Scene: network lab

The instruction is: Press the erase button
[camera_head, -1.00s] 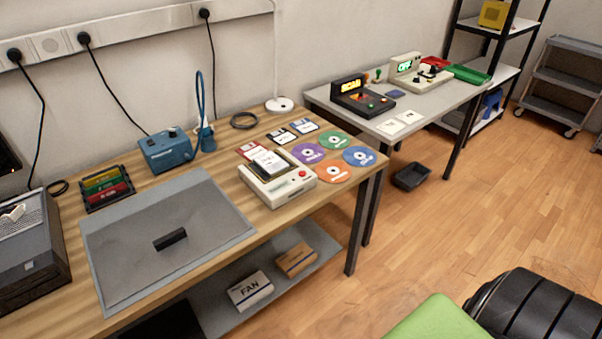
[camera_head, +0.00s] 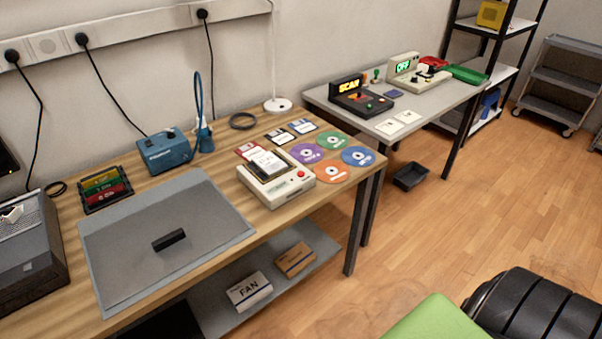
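A cream-coloured box device (camera_head: 289,198) stands near the right end of the wooden workbench. A round red button (camera_head: 301,174) sits on the right of its top face. Beside the button is a darker panel, with a small white card or label (camera_head: 268,163) at its back edge. Its lettering is too small to read, so I cannot tell whether the red button is the erase button. Neither of my grippers shows in this view.
Colored discs (camera_head: 334,140) and floppy disks (camera_head: 302,126) lie around the device. A grey mat (camera_head: 208,221) with a black block (camera_head: 169,240) covers the bench's front left. A second table (camera_head: 436,108) holds consoles. Wooden floor is open at right, beyond a green surface (camera_head: 434,318).

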